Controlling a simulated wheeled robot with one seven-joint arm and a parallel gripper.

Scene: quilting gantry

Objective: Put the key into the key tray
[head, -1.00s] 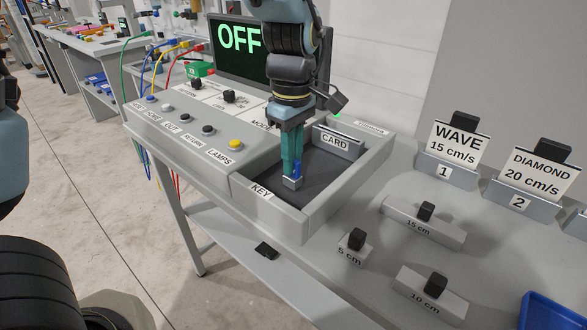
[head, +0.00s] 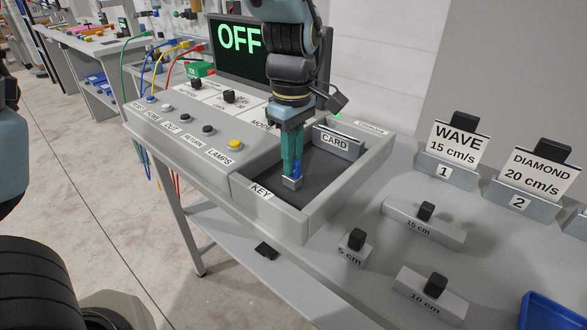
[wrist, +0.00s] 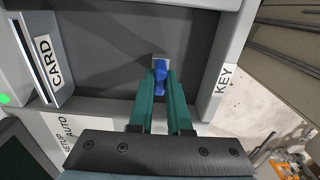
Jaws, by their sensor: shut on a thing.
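My gripper (head: 293,178) points down into the key tray, with its green fingers shut on the blue key (head: 298,170). In the wrist view the key (wrist: 160,86) sits between the fingertips, with a grey block-like end beyond them. The key tray (head: 280,213) is a grey recess with a dark floor and a raised rim labelled KEY. The key is inside the rim, over the dark floor near the KEY side. I cannot tell whether it touches the floor. The wrist view also shows the tray's dark floor (wrist: 110,50).
A CARD slot (head: 338,143) stands at the tray's back. The control panel with buttons (head: 207,130) and an OFF screen (head: 238,45) is to the left. Blocks marked 15 cm (head: 424,222), 5 cm (head: 350,246) and 10 cm (head: 430,293) lie right, near WAVE (head: 457,145) and DIAMOND (head: 540,175) cards.

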